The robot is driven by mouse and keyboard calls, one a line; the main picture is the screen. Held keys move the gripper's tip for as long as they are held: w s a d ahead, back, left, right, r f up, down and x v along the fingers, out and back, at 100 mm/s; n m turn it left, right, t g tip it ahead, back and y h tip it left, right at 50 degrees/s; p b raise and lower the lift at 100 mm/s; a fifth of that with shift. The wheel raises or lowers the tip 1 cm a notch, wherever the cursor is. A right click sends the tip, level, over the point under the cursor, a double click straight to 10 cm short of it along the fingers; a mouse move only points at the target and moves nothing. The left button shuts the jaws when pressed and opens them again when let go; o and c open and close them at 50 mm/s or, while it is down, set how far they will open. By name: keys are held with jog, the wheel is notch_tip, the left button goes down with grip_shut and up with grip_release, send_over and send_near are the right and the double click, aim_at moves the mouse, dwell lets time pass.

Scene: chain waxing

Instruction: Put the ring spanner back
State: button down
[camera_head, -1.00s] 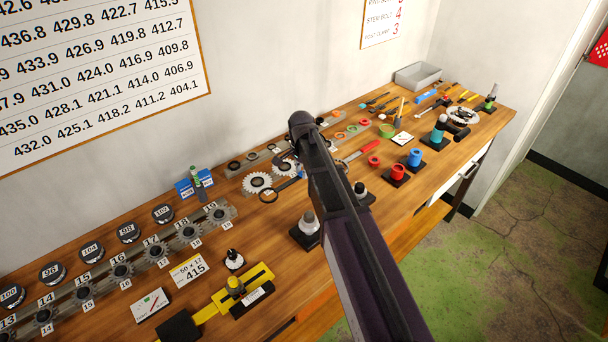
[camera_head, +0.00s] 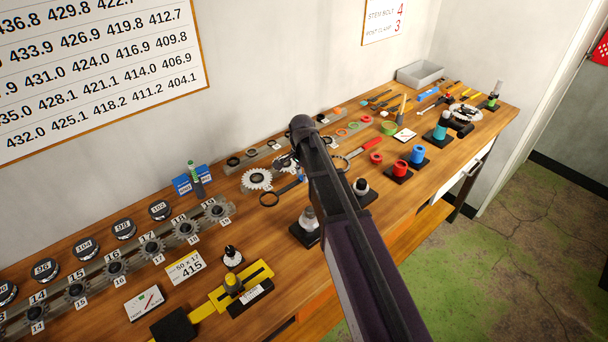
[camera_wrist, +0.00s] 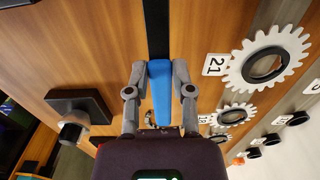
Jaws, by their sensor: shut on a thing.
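The ring spanner has a blue handle and a dark shaft with a round ring end. In the wrist view my gripper (camera_wrist: 160,74) is shut on the blue handle (camera_wrist: 160,92), and the dark shaft (camera_wrist: 158,30) runs out beyond the fingers past the picture edge. In the head view the ring end and shaft of the spanner (camera_head: 288,188) show left of my arm, in front of a white gear (camera_head: 257,179). My arm hides the gripper there. I cannot tell whether the spanner touches the bench.
White gears (camera_wrist: 268,62) lie right of the fingers in the wrist view. A post on a dark base (camera_head: 307,224) stands nearby. A red-handled tool (camera_head: 362,152) and red and blue cylinders (camera_head: 400,169) lie right of my arm.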

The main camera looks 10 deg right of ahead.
aim_at(302, 189)
jog(key=shift+f+b, duration=1.25)
jog(key=shift+f, duration=0.3)
jog(key=shift+f+b, duration=0.6)
jog(key=shift+c, duration=2)
grip_release()
